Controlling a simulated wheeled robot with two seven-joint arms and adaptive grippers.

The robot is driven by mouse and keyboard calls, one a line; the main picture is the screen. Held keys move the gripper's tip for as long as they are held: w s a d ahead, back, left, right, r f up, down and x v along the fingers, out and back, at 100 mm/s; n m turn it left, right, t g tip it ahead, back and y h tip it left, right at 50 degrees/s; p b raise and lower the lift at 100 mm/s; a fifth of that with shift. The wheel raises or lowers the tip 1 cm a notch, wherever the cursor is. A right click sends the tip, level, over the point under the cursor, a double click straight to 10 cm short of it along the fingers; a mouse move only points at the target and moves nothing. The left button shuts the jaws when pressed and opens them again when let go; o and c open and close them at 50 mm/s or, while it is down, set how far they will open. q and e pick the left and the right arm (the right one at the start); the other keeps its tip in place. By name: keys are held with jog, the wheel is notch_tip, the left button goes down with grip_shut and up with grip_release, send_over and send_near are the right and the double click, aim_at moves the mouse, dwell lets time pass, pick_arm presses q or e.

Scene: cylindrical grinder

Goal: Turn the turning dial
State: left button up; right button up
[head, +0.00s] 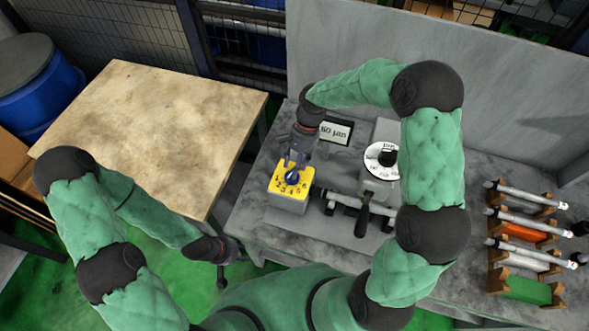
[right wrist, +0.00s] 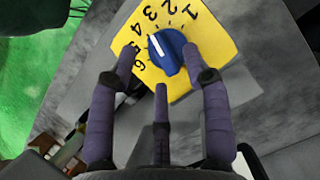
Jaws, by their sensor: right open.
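The turning dial is a blue knob with a white pointer line, seen in the right wrist view (right wrist: 171,52). It sits on a yellow numbered plate (right wrist: 212,38) on top of a small box. The pointer points roughly toward the 3 and 4. In the head view the dial (head: 292,177) is partly under my right gripper (head: 292,163), which points down at it. My right gripper's fingers (right wrist: 160,65) are spread open, with the dial between and beyond their tips; contact cannot be told. My left gripper (head: 221,272) hangs low beside the wooden table, its fingers too small to read.
The grey machine bench (head: 262,225) carries a white round scale (head: 380,160), a small display (head: 335,131) and a black-handled part (head: 362,220) right of the dial. A rack with several rods (head: 525,248) stands at the right. The wooden table (head: 150,120) is clear.

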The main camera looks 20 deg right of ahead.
jog(key=shift+x, duration=1)
grip_shut()
jog(key=n+p, duration=0.1)
jog(key=n, duration=0.1)
jog(key=shift+w+n+g+h, duration=0.15)
jog(key=shift+n+g+h, duration=0.15)
jog(key=shift+n+h, duration=0.1)
jog(key=shift+n+g+h+p, duration=0.3)
jog(key=shift+n+h+p, duration=0.15)
jog(key=shift+n, duration=0.95)
jog(key=shift+w, duration=0.1)
